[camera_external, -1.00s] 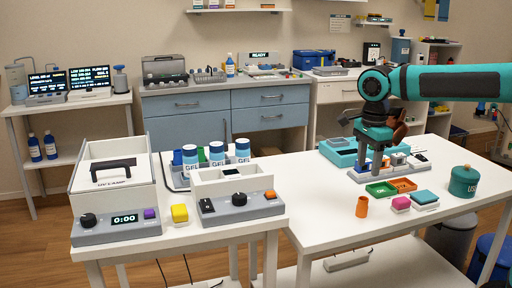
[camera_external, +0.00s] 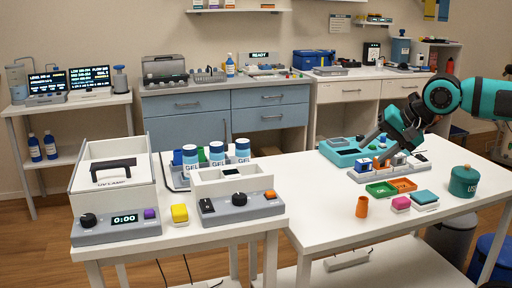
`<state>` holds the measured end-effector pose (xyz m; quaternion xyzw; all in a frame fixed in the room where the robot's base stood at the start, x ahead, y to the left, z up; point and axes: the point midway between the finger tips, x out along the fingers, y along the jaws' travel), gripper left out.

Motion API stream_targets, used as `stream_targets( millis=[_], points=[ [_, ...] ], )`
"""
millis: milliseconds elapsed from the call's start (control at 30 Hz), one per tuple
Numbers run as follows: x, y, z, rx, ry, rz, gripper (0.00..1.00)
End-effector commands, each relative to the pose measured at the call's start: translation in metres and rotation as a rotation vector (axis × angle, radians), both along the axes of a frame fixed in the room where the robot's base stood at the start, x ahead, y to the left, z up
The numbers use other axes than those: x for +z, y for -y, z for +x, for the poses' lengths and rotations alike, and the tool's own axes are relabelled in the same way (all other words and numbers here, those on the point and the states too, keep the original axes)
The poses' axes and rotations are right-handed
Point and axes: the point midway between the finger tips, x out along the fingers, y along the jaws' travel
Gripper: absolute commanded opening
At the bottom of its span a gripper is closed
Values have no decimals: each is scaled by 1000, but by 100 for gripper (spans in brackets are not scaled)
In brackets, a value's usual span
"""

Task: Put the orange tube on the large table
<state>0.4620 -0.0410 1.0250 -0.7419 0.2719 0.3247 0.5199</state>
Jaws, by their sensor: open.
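An orange open-topped cylinder (camera_external: 362,206) stands upright on the front of the right-hand white table (camera_external: 327,217). My gripper (camera_external: 367,154) is open, tilted down to the left over the back of the rack. Its fingers are small and dark here, and nothing is clearly seen between them. It is behind and above the standing orange cylinder, well apart from it.
Green (camera_external: 381,190) and orange (camera_external: 403,185) trays lie before the rack. Pink (camera_external: 401,203) and teal (camera_external: 425,197) blocks and a green canister (camera_external: 463,181) stand to the right. A teal box (camera_external: 343,152) is behind. The table's left front is clear.

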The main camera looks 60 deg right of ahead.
Motion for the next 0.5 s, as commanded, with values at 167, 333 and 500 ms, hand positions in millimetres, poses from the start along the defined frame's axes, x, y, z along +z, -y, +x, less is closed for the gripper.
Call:
stream_targets(
  millis=[167, 333, 500],
  points=[
    [28, -15, -21, 270, 227, -279, 50],
    [55, -27, -45, 467, 429, -596, 50],
    [79, -36, -71, 577, 584, -898, 50]
  ],
)
